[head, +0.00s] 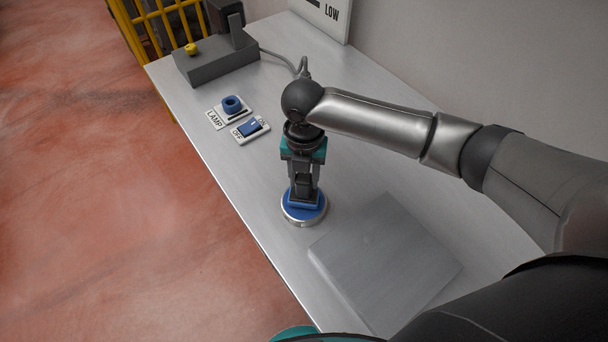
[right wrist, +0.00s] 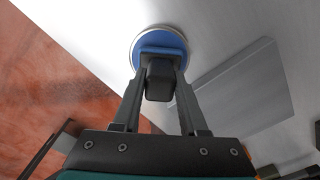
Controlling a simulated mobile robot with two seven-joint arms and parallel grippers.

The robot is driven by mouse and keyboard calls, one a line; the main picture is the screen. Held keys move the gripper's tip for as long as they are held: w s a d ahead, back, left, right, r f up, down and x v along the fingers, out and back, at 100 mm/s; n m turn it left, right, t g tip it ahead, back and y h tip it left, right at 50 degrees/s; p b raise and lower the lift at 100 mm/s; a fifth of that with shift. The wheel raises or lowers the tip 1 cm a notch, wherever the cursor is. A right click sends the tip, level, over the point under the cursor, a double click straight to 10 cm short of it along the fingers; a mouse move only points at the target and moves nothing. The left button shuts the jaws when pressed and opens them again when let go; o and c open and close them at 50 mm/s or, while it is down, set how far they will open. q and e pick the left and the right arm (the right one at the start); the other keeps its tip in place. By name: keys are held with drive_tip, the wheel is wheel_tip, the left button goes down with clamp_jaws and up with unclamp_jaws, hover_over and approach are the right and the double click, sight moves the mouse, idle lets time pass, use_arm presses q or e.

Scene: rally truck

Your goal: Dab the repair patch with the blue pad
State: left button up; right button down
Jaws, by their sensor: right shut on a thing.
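My right gripper (head: 304,188) points down and is shut on the dark handle (right wrist: 160,80) of the blue pad (head: 306,204). The pad also shows in the right wrist view (right wrist: 160,51). The pad is at a round, silver-rimmed blue disc (head: 288,214) on the table, and overlaps it in both views. I cannot tell whether pad and disc touch. A flat grey square plate (head: 385,262) lies just right of the disc. No mark on it identifies it as the repair patch. My left gripper is not in view.
A metal table (head: 210,140) runs along the wall. Farther back are a LAMP label (head: 215,119) with a blue ring knob (head: 231,104), an OFF/ON switch (head: 250,128), a grey device with a yellow button (head: 191,48), a LOW sign (head: 325,14) and a yellow fence (head: 150,25).

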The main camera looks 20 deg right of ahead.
drive_tip(key=shift+f, duration=0.35)
drive_tip(key=shift+s+f, duration=0.1)
drive_tip(key=shift+f, duration=0.05)
idle(1.9)
wheel_tip(320, 180, up, 7)
drive_tip(key=p, duration=0.8)
drive_tip(key=shift+r, duration=0.2)
drive_tip(key=shift+f, duration=0.1)
idle(0.6)
